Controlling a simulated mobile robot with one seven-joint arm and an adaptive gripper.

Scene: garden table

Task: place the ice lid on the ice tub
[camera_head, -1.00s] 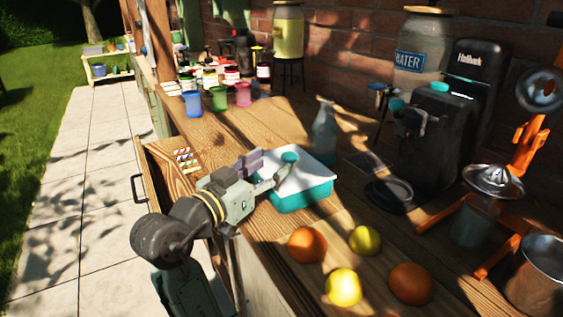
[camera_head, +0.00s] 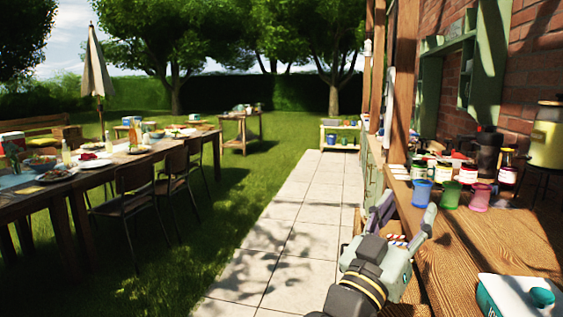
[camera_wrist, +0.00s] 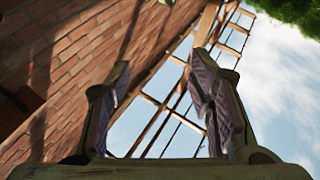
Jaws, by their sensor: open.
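The ice tub (camera_head: 489,306), teal with white lettering, stands on the wooden counter at the lower right of the head view, cut off by the frame's bottom edge. The white ice lid (camera_head: 512,288) with a teal knob lies on top of it and looks level; its near side is out of frame. My gripper (camera_head: 404,214) is raised to the left of the tub, clear of the lid. In the wrist view my gripper (camera_wrist: 160,68) has its two fingers apart, with nothing between them.
Blue, green and pink cups (camera_head: 450,194) and several jars (camera_head: 467,173) stand on the counter beyond my gripper. A drink dispenser (camera_head: 549,135) is at the right. A long dining table (camera_head: 100,170) with chairs stands on the lawn at left. The paved path (camera_head: 290,225) is clear.

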